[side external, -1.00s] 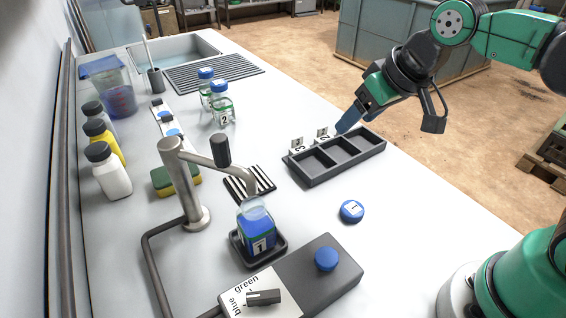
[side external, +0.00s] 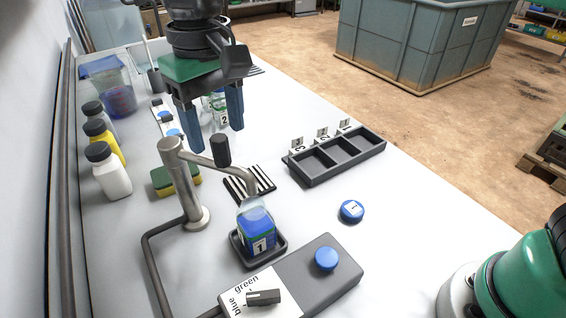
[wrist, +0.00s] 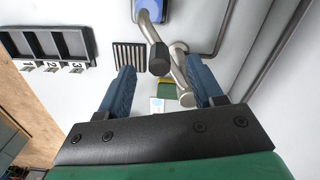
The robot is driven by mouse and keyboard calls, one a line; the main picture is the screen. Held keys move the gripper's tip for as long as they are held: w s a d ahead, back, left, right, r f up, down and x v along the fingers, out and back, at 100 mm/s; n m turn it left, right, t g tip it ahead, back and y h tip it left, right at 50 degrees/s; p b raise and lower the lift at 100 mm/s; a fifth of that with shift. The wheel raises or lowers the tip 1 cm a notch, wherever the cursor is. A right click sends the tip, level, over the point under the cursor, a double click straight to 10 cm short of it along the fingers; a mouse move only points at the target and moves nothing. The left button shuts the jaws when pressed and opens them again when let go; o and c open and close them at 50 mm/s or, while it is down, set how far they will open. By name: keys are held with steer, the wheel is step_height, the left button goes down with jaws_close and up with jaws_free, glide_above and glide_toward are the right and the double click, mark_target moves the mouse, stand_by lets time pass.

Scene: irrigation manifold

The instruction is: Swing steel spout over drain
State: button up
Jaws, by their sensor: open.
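The steel spout (side external: 202,160) reaches right from its upright post (side external: 182,185), its bent tip above a blue-filled bottle labelled 1 (side external: 258,232). A black knob (side external: 221,150) stands on the spout; it also shows in the wrist view (wrist: 158,60). A small slatted drain grate (side external: 249,183) lies flat behind the bottle, and shows in the wrist view (wrist: 130,56) left of the spout. My gripper (side external: 213,139) points down, open and empty, its blue fingers above and around the knob's level. In the wrist view, the knob lies between and beyond the fingertips (wrist: 160,68).
Bottle 1 stands in a black tray (side external: 276,259) before a control box (side external: 330,290) with a blue button and dial. A three-slot rack (side external: 318,178) is at right, a loose blue cap (side external: 352,211) nearer. Left are a sponge (side external: 160,182) and white bottle (side external: 112,180).

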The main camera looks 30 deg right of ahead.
mark_target(219, 138)
steer(key=shift+f, duration=1.55)
jaws_close()
